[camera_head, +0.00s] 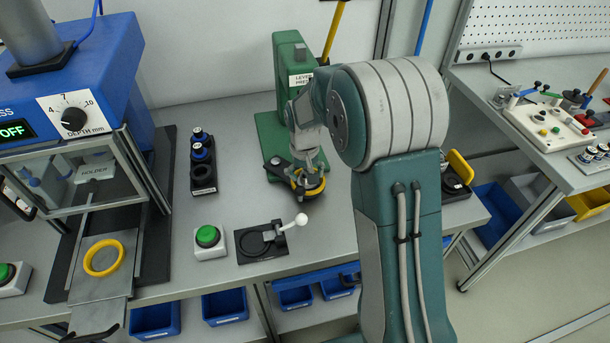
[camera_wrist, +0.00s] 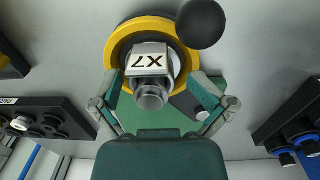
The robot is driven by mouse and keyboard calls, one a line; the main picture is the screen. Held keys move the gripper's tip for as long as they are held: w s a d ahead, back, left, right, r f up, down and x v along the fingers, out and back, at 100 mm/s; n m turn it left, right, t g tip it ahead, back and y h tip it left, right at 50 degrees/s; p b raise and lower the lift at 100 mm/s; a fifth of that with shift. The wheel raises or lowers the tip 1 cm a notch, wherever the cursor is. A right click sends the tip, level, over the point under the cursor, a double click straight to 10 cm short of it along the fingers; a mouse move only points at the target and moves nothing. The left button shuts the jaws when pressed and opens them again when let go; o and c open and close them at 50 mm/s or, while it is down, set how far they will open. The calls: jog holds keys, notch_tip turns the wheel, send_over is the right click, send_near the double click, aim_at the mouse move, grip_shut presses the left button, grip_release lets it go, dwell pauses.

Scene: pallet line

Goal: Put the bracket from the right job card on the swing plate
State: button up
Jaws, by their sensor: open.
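A silver metal piece marked X7 (camera_wrist: 150,72), which may be the bracket, stands inside a yellow ring (camera_wrist: 118,48) in the wrist view. My gripper (camera_wrist: 157,88) is open, with one finger on each side of the piece; I see gaps between fingers and piece. In the head view my gripper (camera_head: 308,180) is low over the yellow ring at the foot of the green lever press (camera_head: 290,60) and hides most of the piece. A black ball knob (camera_wrist: 201,24) sits beside the ring and may belong to the swing plate. I make out no job card.
A black rack with blue-capped parts (camera_head: 203,165) stands left of the lever press. A black plate with a white-knobbed lever (camera_head: 265,243) and a green button (camera_head: 208,237) lie in front. The blue press (camera_head: 80,70) with another yellow ring (camera_head: 103,258) is at left.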

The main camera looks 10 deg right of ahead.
dwell(0.4)
notch_tip(320, 180, up, 12)
jog(key=r, duration=0.1)
jog(key=s+r+t, duration=0.3)
jog(key=s+r, duration=0.5)
jog(key=s, duration=0.5)
jog(key=s+f+t, duration=0.1)
jog(key=s+t, duration=0.1)
jog(key=s, duration=1.1)
jog(key=shift+s+d+t, duration=0.2)
jog(key=shift+d+t, duration=0.1)
jog(key=shift+d, duration=0.15)
jog(key=shift+c, duration=0.3)
